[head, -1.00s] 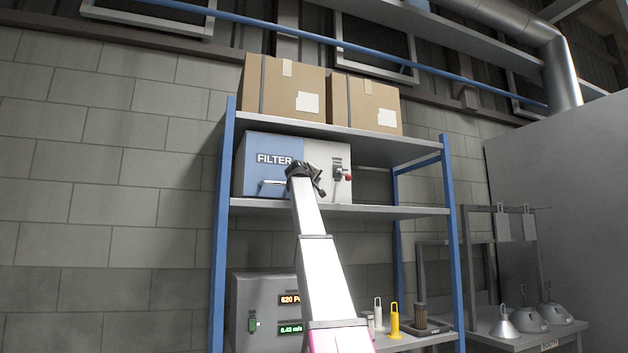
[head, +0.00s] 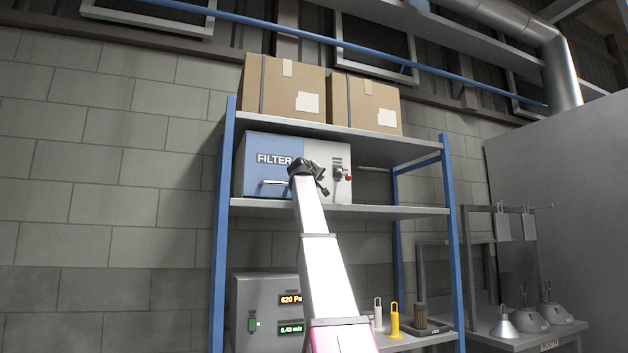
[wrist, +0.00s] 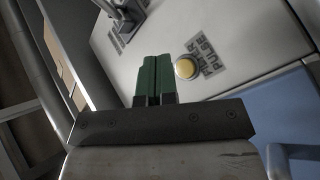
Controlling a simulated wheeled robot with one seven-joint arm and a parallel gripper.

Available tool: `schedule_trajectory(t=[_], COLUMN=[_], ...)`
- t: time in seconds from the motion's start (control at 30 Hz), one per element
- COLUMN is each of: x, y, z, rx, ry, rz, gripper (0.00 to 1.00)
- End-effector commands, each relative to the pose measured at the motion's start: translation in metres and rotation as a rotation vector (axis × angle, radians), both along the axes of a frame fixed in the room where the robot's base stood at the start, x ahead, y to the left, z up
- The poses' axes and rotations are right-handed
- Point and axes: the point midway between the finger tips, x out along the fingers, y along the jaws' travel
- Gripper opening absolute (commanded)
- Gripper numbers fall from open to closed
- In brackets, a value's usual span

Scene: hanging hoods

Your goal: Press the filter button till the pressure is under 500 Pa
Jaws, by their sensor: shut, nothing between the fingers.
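The filter box (head: 265,178) stands on the upper shelf, with a blue door at left and a light grey panel at right. In the wrist view, a round yellow button (wrist: 187,68) sits on the grey panel beside a label reading "PULSE". My gripper (wrist: 155,62) has its green fingers together, just left of the button in the picture; I cannot tell whether they touch the panel. In the head view my gripper (head: 308,172) is in front of the box and hides the button. The pressure display (head: 291,299) on the lower grey box reads about 620 Pa.
A second display (head: 291,328) reads about 0.43 m/s. A lever with a red part (head: 346,174) is right of my gripper. Cardboard boxes (head: 290,88) sit above. The blue shelf posts (head: 222,230) flank my arm. A yellow tool (head: 394,320) stands below.

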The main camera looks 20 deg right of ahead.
Motion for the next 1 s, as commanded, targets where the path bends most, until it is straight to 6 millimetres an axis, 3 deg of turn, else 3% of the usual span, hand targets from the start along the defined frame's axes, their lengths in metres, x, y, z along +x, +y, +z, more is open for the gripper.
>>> schedule_trajectory(t=[0.4,1.0], x=[-0.033,-0.033], y=[-0.001,-0.001], z=[-0.001,0.000], rx=[-0.001,0.000], ry=[0.001,0.000], rz=[0.000,0.000], gripper=[0.00,0.00])
